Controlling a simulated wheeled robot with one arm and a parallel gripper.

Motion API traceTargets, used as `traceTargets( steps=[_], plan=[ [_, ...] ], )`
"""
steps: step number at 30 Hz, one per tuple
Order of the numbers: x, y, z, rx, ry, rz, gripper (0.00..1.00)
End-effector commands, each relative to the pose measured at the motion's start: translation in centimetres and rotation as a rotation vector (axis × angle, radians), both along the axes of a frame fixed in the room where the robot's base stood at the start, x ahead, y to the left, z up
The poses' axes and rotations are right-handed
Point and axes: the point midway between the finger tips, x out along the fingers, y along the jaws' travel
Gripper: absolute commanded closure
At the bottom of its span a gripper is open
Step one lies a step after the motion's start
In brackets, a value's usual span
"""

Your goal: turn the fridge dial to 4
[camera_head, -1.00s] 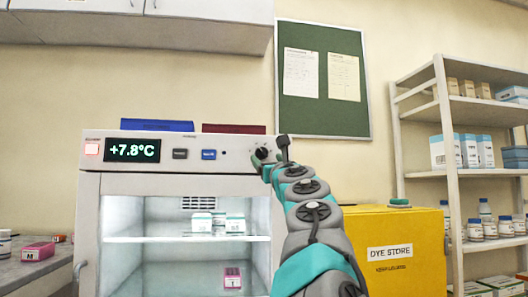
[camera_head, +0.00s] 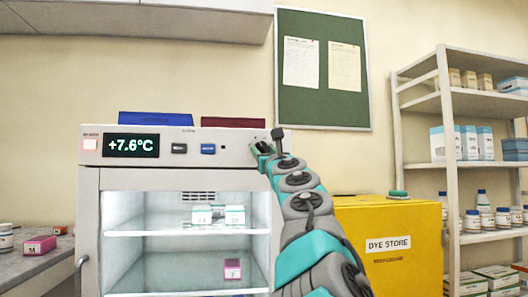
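The fridge (camera_head: 92,177) stands at left centre with a lit display (camera_head: 131,146) that reads +7.6°C. Its dial (camera_head: 259,147) is a dark knob at the right end of the control panel, mostly hidden by the end of my arm. My gripper (camera_head: 262,152) is at the dial, seen from behind. Its fingers are too small and covered to tell whether they are open or shut, or whether they touch the dial. The dial's numbers and pointer cannot be read.
A blue box (camera_head: 156,119) and a dark red box (camera_head: 233,122) lie on top of the fridge. A yellow dye store cabinet (camera_head: 420,220) stands close on the right, with a white shelf (camera_head: 446,130) beyond. A counter (camera_head: 30,262) is at left.

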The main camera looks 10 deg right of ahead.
Motion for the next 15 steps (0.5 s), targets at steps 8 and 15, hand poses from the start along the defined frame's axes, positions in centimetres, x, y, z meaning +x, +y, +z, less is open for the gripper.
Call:
traceTargets(
  steps=[8,15],
  plan=[
    [0.00,0.00,0.01,0.000,0.000,0.000,0.83],
    [-0.01,0.01,0.02,0.000,0.000,0.000,1.00]
  ],
)
